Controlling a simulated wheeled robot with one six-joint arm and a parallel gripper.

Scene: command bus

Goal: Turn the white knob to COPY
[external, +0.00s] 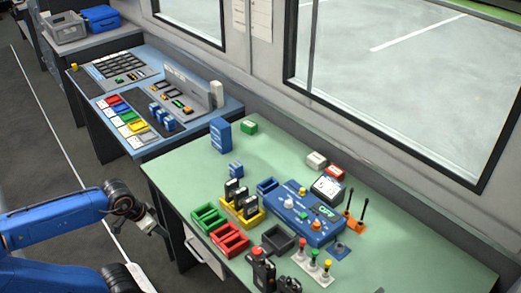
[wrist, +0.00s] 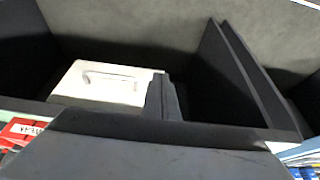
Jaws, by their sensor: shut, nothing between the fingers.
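The blue console (external: 310,220) stands on the green bench top in the external view. A small white knob (external: 289,203) sits on its left part; its pointer and the lettering, including any COPY mark, are too small to read. My gripper (external: 163,233) is low at the bench's left front edge, well to the left of the console and apart from the knob. In the wrist view, the fingertips (wrist: 168,98) are together and hold nothing. The knob and console face are not recognisable in the wrist view.
A white drawer (wrist: 105,84) is under the bench near my gripper. Levers (external: 314,262) stand in front of the console.

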